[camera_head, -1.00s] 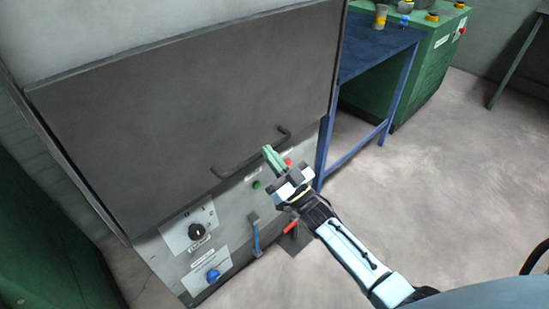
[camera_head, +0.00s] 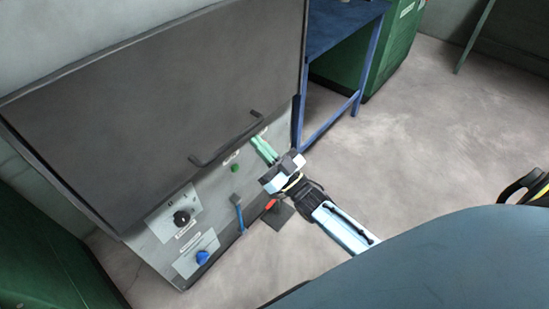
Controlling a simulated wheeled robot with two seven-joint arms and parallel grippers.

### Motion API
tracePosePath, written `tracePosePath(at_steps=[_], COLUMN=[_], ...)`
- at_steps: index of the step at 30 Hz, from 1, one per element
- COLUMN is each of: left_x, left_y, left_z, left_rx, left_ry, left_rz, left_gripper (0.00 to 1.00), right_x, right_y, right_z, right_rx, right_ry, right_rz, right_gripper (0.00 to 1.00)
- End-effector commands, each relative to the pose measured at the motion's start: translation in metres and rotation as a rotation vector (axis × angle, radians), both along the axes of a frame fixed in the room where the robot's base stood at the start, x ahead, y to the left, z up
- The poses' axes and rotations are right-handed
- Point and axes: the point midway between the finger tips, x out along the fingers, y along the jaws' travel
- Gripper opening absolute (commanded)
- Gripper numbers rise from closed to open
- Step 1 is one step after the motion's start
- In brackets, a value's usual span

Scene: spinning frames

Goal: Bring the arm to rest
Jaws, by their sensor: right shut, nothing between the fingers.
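My right gripper (camera_head: 262,149) has green fingers, which are shut with nothing between them. It is in front of the grey machine's control panel, just below the right end of the black door handle (camera_head: 226,142). I cannot tell whether the fingers touch the panel. My right arm (camera_head: 343,228) stretches from the lower right toward the machine. My left gripper is not in view.
The machine's dark door (camera_head: 150,110) is down over its front. The panel carries a black knob (camera_head: 182,217), a blue knob (camera_head: 202,257) and a blue-handled lever (camera_head: 239,214). A blue table (camera_head: 340,40) and green cabinet (camera_head: 385,55) stand behind. The floor (camera_head: 430,130) at right is clear.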

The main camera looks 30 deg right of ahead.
Motion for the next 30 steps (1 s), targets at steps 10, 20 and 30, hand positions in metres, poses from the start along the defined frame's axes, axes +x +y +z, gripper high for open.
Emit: tracePosePath(at_steps=[10,20,30], left_x=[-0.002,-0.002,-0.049], left_y=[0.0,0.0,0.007], left_z=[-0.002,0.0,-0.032], left_rx=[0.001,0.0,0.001], left_ry=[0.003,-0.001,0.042], left_rz=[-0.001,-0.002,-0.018], left_gripper=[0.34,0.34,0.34], right_x=[-0.039,-0.041,-0.105], right_y=[-0.014,-0.017,-0.044], right_z=[-0.024,-0.039,-0.24], right_rx=[-0.001,-0.012,-0.233], right_ry=[-0.001,0.053,0.8], right_rz=[0.0,-0.017,-0.181], right_gripper=[0.0,0.0,0.0])
